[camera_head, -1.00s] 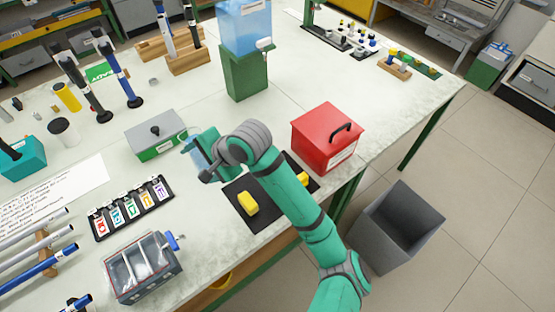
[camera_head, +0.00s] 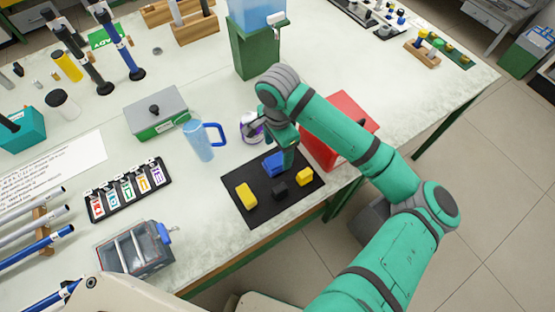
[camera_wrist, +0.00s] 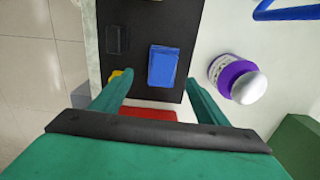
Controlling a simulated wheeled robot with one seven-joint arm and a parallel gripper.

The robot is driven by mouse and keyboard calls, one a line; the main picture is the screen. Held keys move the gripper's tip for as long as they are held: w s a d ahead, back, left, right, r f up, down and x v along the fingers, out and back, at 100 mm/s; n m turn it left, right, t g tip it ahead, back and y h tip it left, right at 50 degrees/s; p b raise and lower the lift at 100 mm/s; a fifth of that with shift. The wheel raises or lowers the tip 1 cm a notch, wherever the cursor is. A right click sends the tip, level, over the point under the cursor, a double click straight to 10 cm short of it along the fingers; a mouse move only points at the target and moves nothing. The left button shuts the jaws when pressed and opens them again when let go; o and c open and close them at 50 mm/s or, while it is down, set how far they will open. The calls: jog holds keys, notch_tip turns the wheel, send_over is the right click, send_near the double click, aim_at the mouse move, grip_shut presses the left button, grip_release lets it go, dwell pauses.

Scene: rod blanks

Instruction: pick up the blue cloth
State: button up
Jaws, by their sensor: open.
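The blue cloth (camera_head: 273,164) is a small folded block lying on the black mat (camera_head: 250,210), towards its far edge. In the wrist view the blue cloth (camera_wrist: 163,67) lies flat on the mat, ahead of and between my two fingers. My gripper (camera_head: 288,157) points down over the far right part of the mat, close beside the cloth. In the wrist view my gripper (camera_wrist: 158,77) is open, with nothing between its fingers. My gripper partly covers the cloth's right side in the head view.
Yellow pieces (camera_head: 246,196) and a black piece (camera_head: 280,191) share the mat. A purple-and-white container (camera_wrist: 237,79) stands beside the mat. A blue-handled pitcher (camera_head: 200,138) stands to the left. A red box (camera_head: 350,108) is close on the right, partly behind my arm.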

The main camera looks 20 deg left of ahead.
aim_at(277, 160)
jog(key=shift+w+a+f, duration=0.1)
jog(key=shift+f, duration=1.55)
jog(key=shift+w+a+f, duration=0.1)
jog(key=shift+f, duration=1.5)
jog(key=shift+c, duration=0.6)
jog(key=shift+s, duration=0.1)
jog(key=c, duration=1)
